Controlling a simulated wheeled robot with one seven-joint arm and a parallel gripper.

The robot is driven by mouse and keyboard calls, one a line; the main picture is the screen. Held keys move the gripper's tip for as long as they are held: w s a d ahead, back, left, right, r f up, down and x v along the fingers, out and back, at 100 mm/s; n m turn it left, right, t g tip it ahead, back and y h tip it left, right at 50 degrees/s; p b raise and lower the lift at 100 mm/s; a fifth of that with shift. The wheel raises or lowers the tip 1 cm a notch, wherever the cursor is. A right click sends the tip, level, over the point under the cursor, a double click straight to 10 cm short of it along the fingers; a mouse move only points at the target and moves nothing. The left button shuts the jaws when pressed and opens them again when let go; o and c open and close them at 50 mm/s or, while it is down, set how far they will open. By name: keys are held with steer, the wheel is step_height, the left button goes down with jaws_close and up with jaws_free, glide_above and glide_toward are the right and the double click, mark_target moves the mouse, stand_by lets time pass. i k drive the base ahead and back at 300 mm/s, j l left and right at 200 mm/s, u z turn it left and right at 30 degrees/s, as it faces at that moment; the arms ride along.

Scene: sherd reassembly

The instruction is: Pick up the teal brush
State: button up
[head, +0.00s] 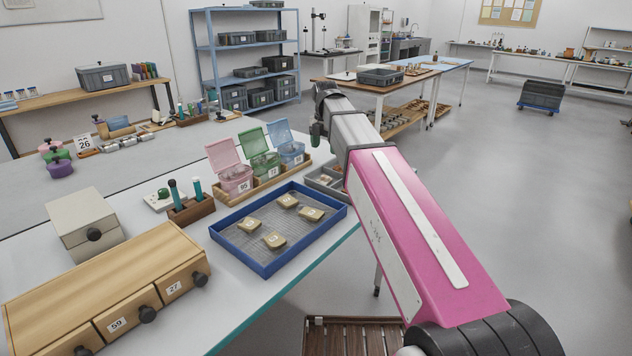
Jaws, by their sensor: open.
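A small wooden block holder (191,210) stands on the near table, left of the blue tray. A bright teal-handled brush (197,189) stands upright in its right side. A darker green-teal handled one (175,194) stands upright in its left side. Their lower ends are hidden in the block. My pink and grey arm reaches from the lower right to the upper middle. The end of my gripper (317,130) shows only as a small dark part beyond the table's right edge, open, well right of the holder and apart from it. Its fingertips are not clear.
A blue tray (227,231) holds several sherds. Pink, green and blue lidded boxes stand behind it in a wooden rack (222,199). A wooden drawer unit (110,275) and a grey box (85,225) stand at left. Another brush holder (192,119) is farther back.

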mark_target(171, 183)
steer(key=k+j+u, duration=0.1)
steer(key=k+j, duration=0.65)
steer(key=k, duration=0.15)
